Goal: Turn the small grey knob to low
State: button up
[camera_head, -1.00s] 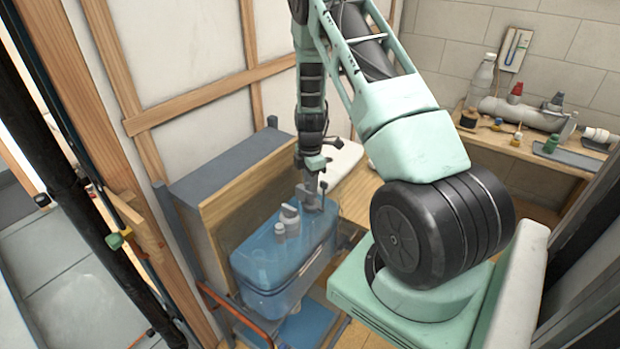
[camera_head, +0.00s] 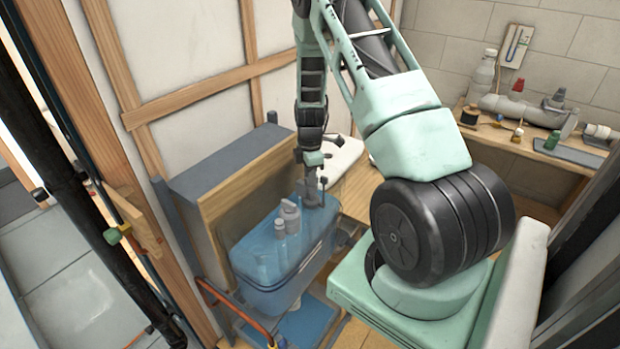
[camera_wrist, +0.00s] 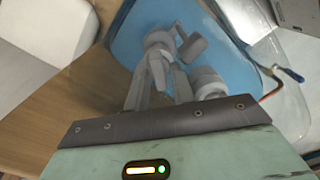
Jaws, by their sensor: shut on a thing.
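A blue see-through tank (camera_head: 275,275) stands below my arm with several grey fittings on its lid. A taller grey fitting (camera_head: 290,212) stands on the lid to the left of my gripper. My gripper (camera_head: 316,187) points down at the back right of the lid and is shut on the small grey knob, which its fingers largely hide. In the wrist view, the grey fingers (camera_wrist: 160,70) reach over the blue lid, close beside other grey parts (camera_wrist: 207,82). I cannot read the knob's setting or see a low mark.
A wooden panel (camera_head: 228,190) and a grey box stand behind the tank on the left. A wooden bench (camera_head: 535,146) at the back right holds a bottle, a pipe and small items. A red hose (camera_head: 240,312) runs low at the tank's front left.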

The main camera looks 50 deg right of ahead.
jog(key=m+b, duration=0.3)
jog(key=m, duration=0.3)
jog(key=shift+w+d, duration=0.1)
jog(key=shift+w, duration=0.05)
jog(key=m+b, duration=0.1)
jog(key=m, duration=0.4)
jog(key=shift+d+m+b, duration=0.1)
jog(key=shift+m+b, duration=0.2)
jog(key=shift+m, duration=0.1)
jog(key=m, duration=0.5)
jog(key=shift+d+b, duration=0.1)
jog(key=shift+b, duration=0.3)
jog(key=m, duration=0.6)
jog(key=shift+d+r+m, duration=0.1)
jog(key=shift+m, duration=0.3)
jog(key=m+p, duration=0.1)
jog(key=m, duration=0.5)
jog(key=shift+s, duration=0.2)
jog(key=m+p, duration=0.2)
jog(key=m, duration=0.4)
jog(key=shift+s+r+m, duration=0.1)
jog(key=shift+s+m, duration=0.05)
jog(key=shift+m, duration=0.15)
jog(key=m+p, duration=0.2)
jog(key=m, duration=0.3)
jog(key=m+p, duration=0.2)
jog(key=m, duration=0.3)
